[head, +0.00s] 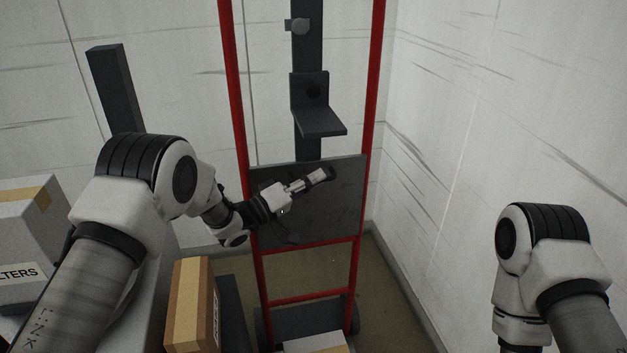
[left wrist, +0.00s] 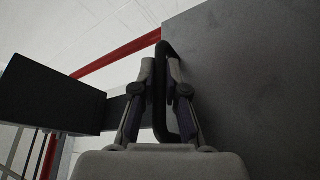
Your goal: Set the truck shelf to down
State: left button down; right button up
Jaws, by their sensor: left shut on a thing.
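The truck is a hand truck with a red frame (head: 372,85) standing against the back wall. Its shelf is a dark grey plate (head: 345,210) that stands close to upright between the red rails. My left gripper (head: 318,177) is at the upper part of the shelf. In the left wrist view the left gripper (left wrist: 160,85) is shut on a black handle (left wrist: 160,120) beside the shelf's grey face (left wrist: 250,90). The gripper hides part of the handle. My right arm shows at the right of the head view, but its gripper is out of view.
A dark bracket with a ledge (head: 320,122) sits on the post above the shelf. Cardboard boxes (head: 188,300) stand at lower left. A white box (head: 315,343) is at the bottom, near the truck's base plate (head: 308,318). The floor right of the truck (head: 390,290) is clear.

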pick_arm(q)
jog(key=s+d+f+m+h+b, duration=0.1)
jog(key=s+d+f+m, duration=0.1)
jog(key=s, duration=0.4)
jog(key=s+d+f+m+g+h, duration=0.1)
jog(key=s+d+f+m, duration=0.1)
jog(key=s+f, duration=0.3)
jog(key=shift+s+f+m+b, duration=0.25)
jog(key=shift+s+m+b, duration=0.15)
jog(key=shift+s+m, duration=0.3)
jog(key=c, duration=1.2)
grip_release()
